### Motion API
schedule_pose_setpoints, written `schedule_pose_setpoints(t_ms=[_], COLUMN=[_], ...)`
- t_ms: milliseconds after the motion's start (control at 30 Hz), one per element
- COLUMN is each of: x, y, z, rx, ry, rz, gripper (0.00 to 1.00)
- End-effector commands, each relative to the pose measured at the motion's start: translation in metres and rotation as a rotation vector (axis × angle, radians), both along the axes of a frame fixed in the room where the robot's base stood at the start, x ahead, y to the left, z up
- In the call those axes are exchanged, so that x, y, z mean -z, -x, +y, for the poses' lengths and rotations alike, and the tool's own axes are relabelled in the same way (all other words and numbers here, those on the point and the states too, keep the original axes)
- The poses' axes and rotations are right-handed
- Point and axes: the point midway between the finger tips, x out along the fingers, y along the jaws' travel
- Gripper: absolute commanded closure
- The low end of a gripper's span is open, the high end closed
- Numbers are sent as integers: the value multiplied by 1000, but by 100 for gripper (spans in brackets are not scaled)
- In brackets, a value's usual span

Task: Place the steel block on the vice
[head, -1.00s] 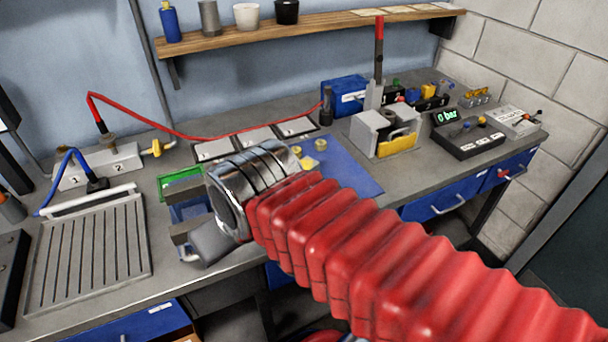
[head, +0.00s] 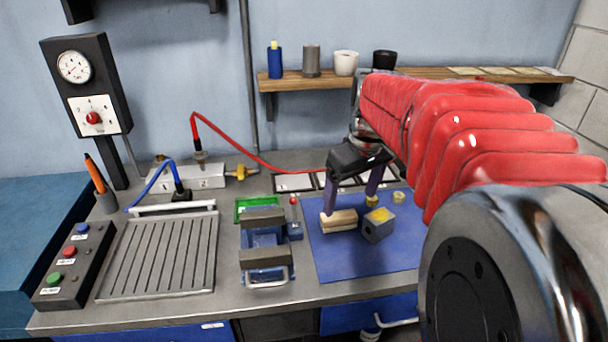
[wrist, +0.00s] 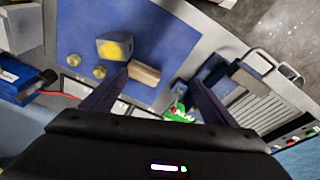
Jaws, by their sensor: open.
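The steel block (head: 379,226), a small grey cube with a yellow top patch, sits on the blue mat (head: 345,262). It also shows in the wrist view (wrist: 115,48). The vice (head: 264,238), blue with two grey jaws and a front handle, stands left of the mat; nothing shows between its jaws. My gripper (head: 350,202) is open and empty, pointing down over the back of the mat. In the head view it is behind and left of the steel block. In the wrist view the block lies beyond the left fingertip, outside the gap between the fingers (wrist: 158,82).
A wooden block (head: 338,221) lies left of the steel block, close to the fingers. Small brass pieces (head: 398,197) lie behind on the mat. A green tray (head: 256,206) is behind the vice, and a slatted plate (head: 160,255) is left of it. The mat's front is clear.

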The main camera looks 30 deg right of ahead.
Motion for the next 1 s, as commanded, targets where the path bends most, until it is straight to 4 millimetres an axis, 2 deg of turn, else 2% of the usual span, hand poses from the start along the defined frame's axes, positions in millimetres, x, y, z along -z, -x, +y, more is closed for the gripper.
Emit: schedule_pose_setpoints(t_ms=[33,200,400,567,867,1000], x=[4,15,29,33,33,40], y=[-5,-16,-20,-21,-21,-21], z=[-17,-68,-114,-127,-127,-127], rx=[3,-12,-30,-38,-39,-39], ry=[-6,-24,-45,-52,-52,-53], rz=[15,56,88,96,96,96], gripper=[19,19,19,19,19,19])
